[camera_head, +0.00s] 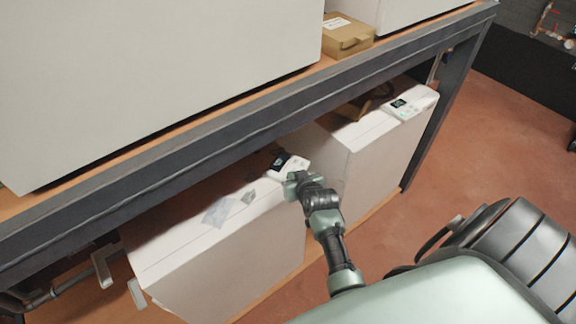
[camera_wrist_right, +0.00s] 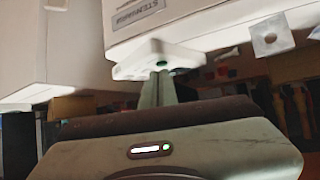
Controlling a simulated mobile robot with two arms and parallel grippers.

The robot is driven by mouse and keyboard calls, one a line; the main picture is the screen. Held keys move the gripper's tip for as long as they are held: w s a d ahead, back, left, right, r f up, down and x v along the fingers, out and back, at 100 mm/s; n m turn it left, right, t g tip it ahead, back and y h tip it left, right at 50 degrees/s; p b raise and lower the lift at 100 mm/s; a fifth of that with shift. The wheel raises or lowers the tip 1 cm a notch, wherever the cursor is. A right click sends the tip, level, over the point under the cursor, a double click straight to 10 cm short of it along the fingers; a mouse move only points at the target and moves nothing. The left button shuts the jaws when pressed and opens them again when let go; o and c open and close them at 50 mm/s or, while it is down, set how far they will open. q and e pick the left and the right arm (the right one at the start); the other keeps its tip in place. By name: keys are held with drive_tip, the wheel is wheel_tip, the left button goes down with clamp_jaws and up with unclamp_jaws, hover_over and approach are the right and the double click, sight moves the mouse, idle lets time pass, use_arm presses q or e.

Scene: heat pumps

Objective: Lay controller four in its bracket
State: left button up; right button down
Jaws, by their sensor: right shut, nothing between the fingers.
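A small white controller with a dark screen (camera_head: 289,163) lies on the top of the lower-shelf white unit, just beyond my right gripper (camera_head: 297,183). I cannot read a number on it. The right gripper is shut and empty, with its fingers close to or touching the controller's near edge. In the right wrist view the shut fingers (camera_wrist_right: 159,88) point up to a white controller-like piece (camera_wrist_right: 157,57) with a green light. A second white controller (camera_head: 411,104) lies on the right-hand unit. I cannot make out a bracket for certain. My left gripper is not in view.
The left lower unit (camera_head: 222,262) and right lower unit (camera_head: 386,157) stand under a dark shelf beam (camera_head: 200,150), which limits room above them. Grey patches (camera_head: 217,212) lie on the left unit's top. A cardboard box (camera_head: 347,36) sits on the upper shelf. Floor at right is clear.

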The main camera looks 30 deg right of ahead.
sight(285, 166)
drive_tip(key=w, duration=0.2)
drive_tip(key=w+d, duration=0.1)
drive_tip(key=w, duration=0.2)
drive_tip(key=shift+w+d, duration=0.15)
drive_tip(key=shift+w, duration=0.1)
drive_tip(key=shift+f+p, duration=0.2)
drive_tip(key=shift+p, duration=0.3)
drive_tip(key=shift+f, duration=0.6)
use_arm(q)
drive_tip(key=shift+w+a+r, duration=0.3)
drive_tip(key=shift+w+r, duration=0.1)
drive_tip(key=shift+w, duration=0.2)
use_arm(e)
drive_tip(key=shift+s+f, duration=0.1)
drive_tip(key=shift+s, duration=0.05)
